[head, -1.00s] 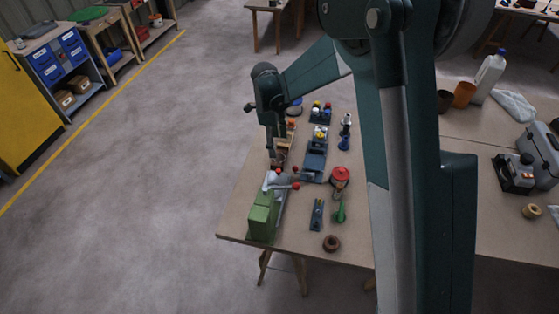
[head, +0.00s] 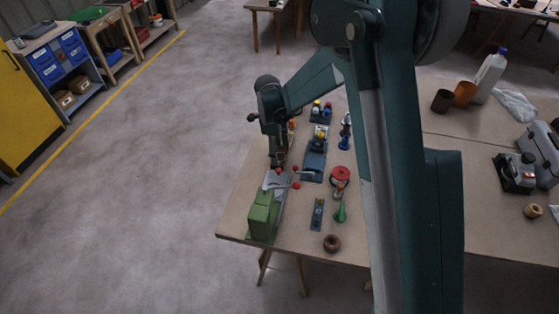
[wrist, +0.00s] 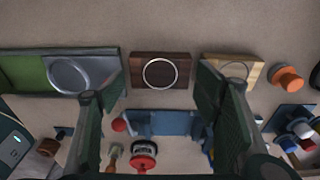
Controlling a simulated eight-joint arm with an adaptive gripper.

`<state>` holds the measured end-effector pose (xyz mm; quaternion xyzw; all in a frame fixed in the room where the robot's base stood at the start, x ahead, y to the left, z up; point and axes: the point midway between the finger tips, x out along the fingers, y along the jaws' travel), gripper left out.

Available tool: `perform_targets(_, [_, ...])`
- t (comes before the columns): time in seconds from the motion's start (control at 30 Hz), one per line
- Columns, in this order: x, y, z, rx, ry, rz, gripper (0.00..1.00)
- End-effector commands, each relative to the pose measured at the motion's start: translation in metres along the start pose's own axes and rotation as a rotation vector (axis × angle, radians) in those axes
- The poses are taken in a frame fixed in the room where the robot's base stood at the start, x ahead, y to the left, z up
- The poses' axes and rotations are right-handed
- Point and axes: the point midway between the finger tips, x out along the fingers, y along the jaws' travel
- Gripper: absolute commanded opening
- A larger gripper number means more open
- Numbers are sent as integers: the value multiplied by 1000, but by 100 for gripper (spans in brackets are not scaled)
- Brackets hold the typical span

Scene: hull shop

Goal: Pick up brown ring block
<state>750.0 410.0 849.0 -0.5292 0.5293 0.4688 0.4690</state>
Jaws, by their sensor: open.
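The brown ring block (wrist: 160,70) is a dark brown rectangular block with a pale ring on its top, lying on the table in the wrist view. My gripper (wrist: 158,84) is open, with one finger to each side of the block's picture and nothing between them in its hold. The block appears just beyond the fingertips; I cannot tell the height gap. In the head view my gripper (head: 278,160) is over the left part of the table and hides most of the block.
A lighter wooden block with a ring (wrist: 246,70) lies close to the right. An orange knob (wrist: 286,78) and a blue fixture (wrist: 165,123) are nearby. The table's left edge is close.

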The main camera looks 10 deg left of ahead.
Motion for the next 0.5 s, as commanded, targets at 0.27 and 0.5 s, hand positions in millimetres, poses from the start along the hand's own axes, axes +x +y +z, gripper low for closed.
perform_targets(0.27, [24,0,0,0,0,0,62])
perform_targets(0.5, [24,0,0,0,0,0,62])
